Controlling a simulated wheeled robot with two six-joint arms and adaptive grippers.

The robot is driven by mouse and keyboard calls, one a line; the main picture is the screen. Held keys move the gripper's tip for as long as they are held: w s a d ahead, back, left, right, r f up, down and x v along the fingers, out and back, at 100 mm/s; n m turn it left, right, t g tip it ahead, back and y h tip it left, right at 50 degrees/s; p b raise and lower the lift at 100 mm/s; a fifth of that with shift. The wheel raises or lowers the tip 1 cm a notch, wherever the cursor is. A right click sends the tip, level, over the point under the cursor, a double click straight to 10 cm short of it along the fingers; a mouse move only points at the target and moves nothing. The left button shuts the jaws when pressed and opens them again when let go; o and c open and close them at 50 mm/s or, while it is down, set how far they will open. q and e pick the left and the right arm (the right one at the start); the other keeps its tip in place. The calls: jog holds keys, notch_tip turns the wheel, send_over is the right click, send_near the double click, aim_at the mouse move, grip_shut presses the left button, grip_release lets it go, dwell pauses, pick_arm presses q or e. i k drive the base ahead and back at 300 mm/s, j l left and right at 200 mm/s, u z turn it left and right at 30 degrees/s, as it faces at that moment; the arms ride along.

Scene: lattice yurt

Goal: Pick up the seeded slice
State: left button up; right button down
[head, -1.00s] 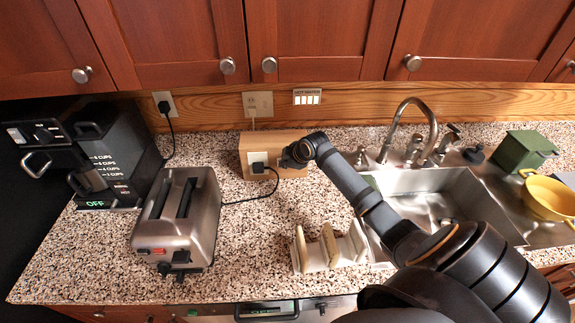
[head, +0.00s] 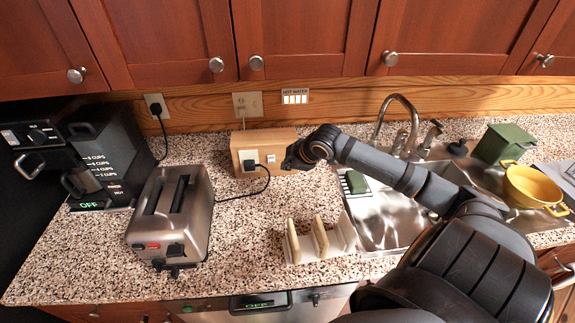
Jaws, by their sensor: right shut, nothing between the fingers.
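Two pale bread slices stand upright in a small white rack (head: 343,240) on the speckled counter. One is the left slice (head: 293,241), the other the middle slice (head: 320,236). I cannot tell which one has seeds. My right gripper (head: 291,161) is shut and empty, behind the rack, at the right end of the wooden outlet box. It is well apart from the slices. My left gripper is not in view.
A steel toaster (head: 197,215) stands left of the rack, its cord running to the wooden box (head: 240,150). A black coffee maker (head: 105,150) is further left. The sink (head: 385,235), a green box (head: 503,144) and a yellow colander (head: 532,188) lie right.

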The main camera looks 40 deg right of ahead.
aim_at(322, 237)
jog(key=k, duration=0.75)
jog(key=k+l, duration=0.15)
jog(key=k, duration=0.6)
